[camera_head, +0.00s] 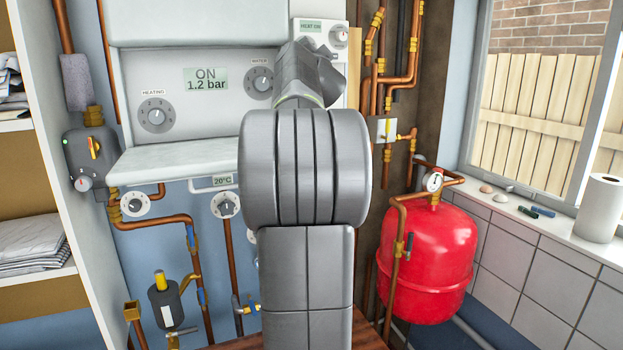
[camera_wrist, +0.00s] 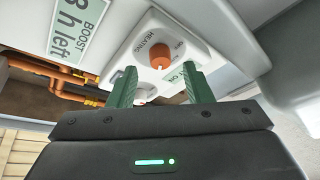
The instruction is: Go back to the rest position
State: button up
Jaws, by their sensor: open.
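In the wrist view my gripper (camera_wrist: 160,68) is open, with its two green fingers apart and nothing between them. Past the fingertips is a white control panel (camera_wrist: 128,62) with an orange knob (camera_wrist: 160,56) marked HEATING. A paler knob (camera_wrist: 146,92) shows lower down between the fingers. The fingers look apart from the orange knob, but the distance is hard to tell. In the head view my grey arm stands upright in the middle and points toward the wall units. It hides my gripper there.
The white boiler (camera_head: 205,120) shows ON and 1.2 bar, with heating (camera_head: 156,115) and water (camera_head: 259,82) dials. Copper pipes (camera_head: 170,220) run below it. Shelves (camera_head: 40,275) stand left.

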jog(key=shift+p+x, duration=0.55)
jog(key=shift+x, duration=0.8)
jog(key=shift+s, duration=0.1)
jog(key=b+v, duration=0.7)
jog(key=v, duration=0.6)
jog(key=w+r+n+g+y, duration=0.2)
jog(key=w+r+n+y, duration=0.2)
jog(key=w+n+y, duration=0.5)
jog(key=w+n, duration=0.3)
jog(key=n, duration=0.5)
jog(key=shift+w+a+n+b, duration=0.3)
jog(key=shift+a+n+b, duration=0.1)
